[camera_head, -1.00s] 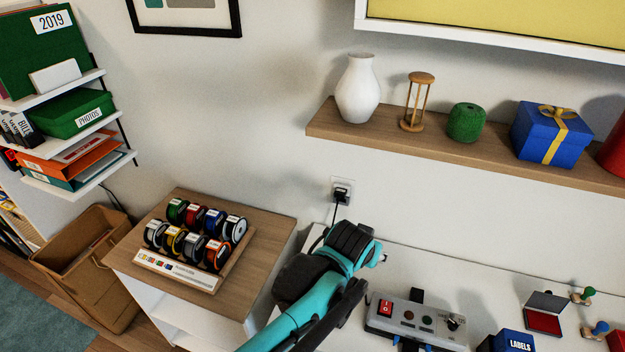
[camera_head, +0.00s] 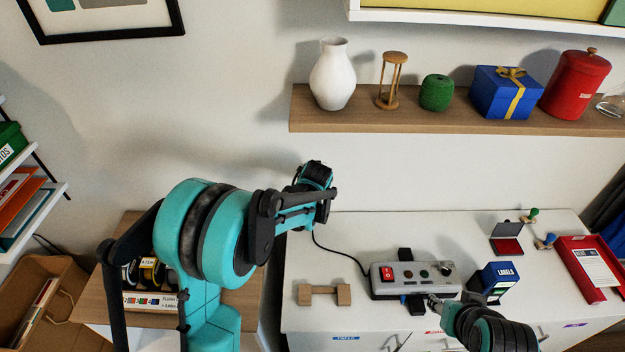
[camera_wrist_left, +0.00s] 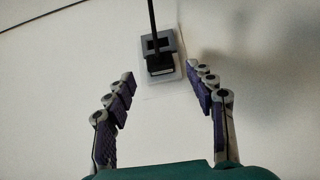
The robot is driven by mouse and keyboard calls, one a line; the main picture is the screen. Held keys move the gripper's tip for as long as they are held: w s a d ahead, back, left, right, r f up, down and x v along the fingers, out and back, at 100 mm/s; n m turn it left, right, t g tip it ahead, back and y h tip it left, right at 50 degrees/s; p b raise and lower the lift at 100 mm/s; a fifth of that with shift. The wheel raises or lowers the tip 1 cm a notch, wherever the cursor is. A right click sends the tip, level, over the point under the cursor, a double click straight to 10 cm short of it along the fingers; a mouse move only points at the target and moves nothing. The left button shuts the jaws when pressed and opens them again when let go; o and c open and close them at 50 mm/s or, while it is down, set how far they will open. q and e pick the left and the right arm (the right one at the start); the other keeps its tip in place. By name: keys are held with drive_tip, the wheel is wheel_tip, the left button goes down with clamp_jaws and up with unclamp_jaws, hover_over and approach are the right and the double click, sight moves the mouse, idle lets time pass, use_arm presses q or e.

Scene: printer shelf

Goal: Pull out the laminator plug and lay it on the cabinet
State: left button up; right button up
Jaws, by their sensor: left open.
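The black laminator plug (camera_wrist_left: 159,60) sits in a pale wall outlet (camera_wrist_left: 176,74) in the left wrist view, with its cord running to the top edge. My left gripper (camera_wrist_left: 161,76) is open, its fingertips on either side of the outlet and just short of the plug, not gripping it. In the head view my left arm hides the plug. A black cord (camera_head: 345,249) runs from behind my arm to the grey laminator (camera_head: 415,276) with a red switch, on the white cabinet (camera_head: 300,257). My right gripper (camera_head: 436,303) is at the laminator's front edge; its fingers are unclear.
A small wooden stand (camera_head: 324,295) lies left of the laminator. A blue labels box (camera_head: 497,279), stamps and a red tray (camera_head: 590,265) are to the right. A wall shelf (camera_head: 300,112) with a vase hangs above. Cabinet top is clear behind the laminator.

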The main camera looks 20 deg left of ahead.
use_arm(q)
drive_tip(key=shift+x, duration=1.7)
clamp_jaws()
drive_tip(key=shift+s, duration=0.2)
drive_tip(key=s, duration=0.1)
drive_tip(key=s+d+b, duration=0.1)
drive_tip(key=s, duration=0.1)
drive_tip(key=shift+s, duration=0.15)
drive_tip(key=shift+a, duration=0.1)
